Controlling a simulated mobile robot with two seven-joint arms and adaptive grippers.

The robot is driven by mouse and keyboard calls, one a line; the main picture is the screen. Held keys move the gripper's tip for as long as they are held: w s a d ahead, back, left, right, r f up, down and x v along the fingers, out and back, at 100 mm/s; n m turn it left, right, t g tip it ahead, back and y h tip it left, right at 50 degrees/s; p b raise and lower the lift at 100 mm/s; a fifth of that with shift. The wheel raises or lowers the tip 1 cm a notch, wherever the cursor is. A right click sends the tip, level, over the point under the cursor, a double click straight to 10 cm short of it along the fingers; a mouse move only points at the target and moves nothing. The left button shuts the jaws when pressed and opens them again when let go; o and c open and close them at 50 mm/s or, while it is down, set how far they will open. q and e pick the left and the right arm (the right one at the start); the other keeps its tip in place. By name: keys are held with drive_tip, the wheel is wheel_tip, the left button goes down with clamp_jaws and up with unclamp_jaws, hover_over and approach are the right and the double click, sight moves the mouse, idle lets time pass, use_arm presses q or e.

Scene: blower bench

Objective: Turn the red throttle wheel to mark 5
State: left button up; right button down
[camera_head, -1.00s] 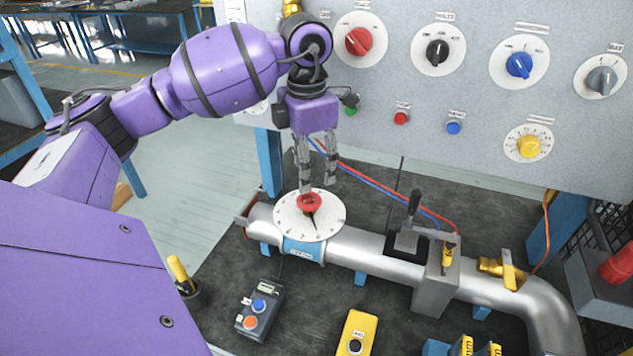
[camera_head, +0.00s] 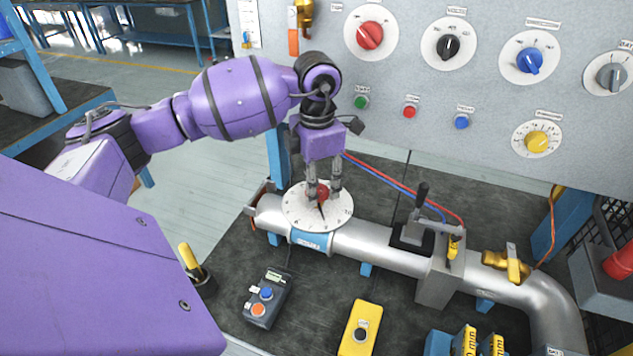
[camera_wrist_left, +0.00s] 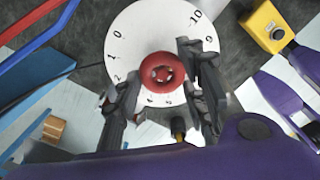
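The red throttle wheel (camera_head: 323,191) sits at the centre of a white numbered dial (camera_head: 296,208) on the steel pipe. Its black pointer (camera_head: 321,209) points toward the front of the dial in the head view; the number there is too small to read. My left gripper (camera_head: 323,190) points down over the dial with its fingers on either side of the wheel. In the left wrist view the wheel (camera_wrist_left: 162,72) lies between the spread fingers (camera_wrist_left: 161,95), and they look apart from its rim. The lower dial marks are partly hidden there. My right gripper is out of view.
A panel (camera_head: 400,75) with several knobs and buttons stands behind. A button box (camera_head: 266,298) and yellow switch box (camera_head: 360,328) lie in front.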

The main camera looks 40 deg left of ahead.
use_arm(q)
drive_tip(key=c, duration=0.3)
drive_tip(key=shift+a, duration=0.1)
drive_tip(key=shift+w+m, duration=0.1)
drive_tip(key=shift+m, duration=0.2)
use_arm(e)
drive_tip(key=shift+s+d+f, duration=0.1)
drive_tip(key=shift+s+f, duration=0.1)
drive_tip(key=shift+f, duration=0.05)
use_arm(q)
drive_tip(key=shift+m+b, duration=0.75)
drive_tip(key=shift+m, duration=0.35)
drive_tip(key=m+b, duration=0.2)
drive_tip(key=m, duration=0.2)
drive_tip(key=shift+w, duration=0.1)
drive_tip(key=m+b, duration=0.2)
drive_tip(key=m, duration=0.4)
drive_tip(key=m+b, duration=0.1)
drive_tip(key=shift+d+r+m, duration=0.15)
drive_tip(key=shift+d+m, duration=0.05)
drive_tip(key=shift+m, duration=0.2)
drive_tip(key=shift+m+b, duration=0.3)
drive_tip(key=shift+m, duration=0.3)
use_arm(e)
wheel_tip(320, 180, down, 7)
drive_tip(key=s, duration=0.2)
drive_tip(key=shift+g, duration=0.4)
use_arm(q)
drive_tip(key=shift+w+r, duration=0.1)
